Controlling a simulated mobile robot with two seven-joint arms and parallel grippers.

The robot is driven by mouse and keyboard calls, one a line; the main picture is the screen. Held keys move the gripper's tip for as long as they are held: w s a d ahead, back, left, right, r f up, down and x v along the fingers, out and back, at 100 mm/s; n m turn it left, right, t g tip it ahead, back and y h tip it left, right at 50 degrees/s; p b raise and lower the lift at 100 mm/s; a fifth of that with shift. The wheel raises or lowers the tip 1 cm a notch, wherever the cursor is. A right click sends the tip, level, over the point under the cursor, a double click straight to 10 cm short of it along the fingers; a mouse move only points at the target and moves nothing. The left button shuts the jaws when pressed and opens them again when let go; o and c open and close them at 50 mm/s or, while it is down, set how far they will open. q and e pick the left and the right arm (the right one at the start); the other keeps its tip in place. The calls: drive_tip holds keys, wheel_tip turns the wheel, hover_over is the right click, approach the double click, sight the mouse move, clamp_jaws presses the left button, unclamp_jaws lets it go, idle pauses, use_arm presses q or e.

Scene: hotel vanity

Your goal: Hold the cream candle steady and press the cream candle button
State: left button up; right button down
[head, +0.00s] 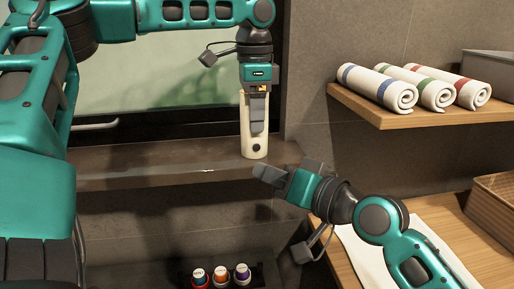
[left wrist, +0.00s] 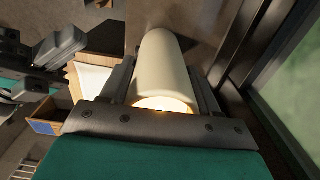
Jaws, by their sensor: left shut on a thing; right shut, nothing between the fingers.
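The cream candle (head: 253,148) stands upright on the brown stone ledge, near its right end. Its dark round button (head: 256,148) shows low on the side facing me. My left gripper (head: 257,125) comes down from above and is shut around the candle. In the left wrist view the candle (left wrist: 163,65) lies between the two fingers, with a warm glow at its near end. My right gripper (head: 264,175) is shut and empty, just below and to the right of the candle's base, apart from it. In the left wrist view my right gripper (left wrist: 70,45) shows at the left.
The ledge (head: 160,166) has bare room left of the candle. Rolled striped towels (head: 385,90) lie on a wooden shelf (head: 420,117) at the upper right. A wicker box (head: 495,205) sits at the right. Several small capped bottles (head: 220,275) stand below the ledge.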

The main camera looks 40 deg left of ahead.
use_arm(q)
drive_tip(key=o, duration=1.3)
drive_tip(key=shift+c, duration=0.2)
wheel_tip(320, 180, up, 12)
drive_tip(key=shift+r, duration=0.1)
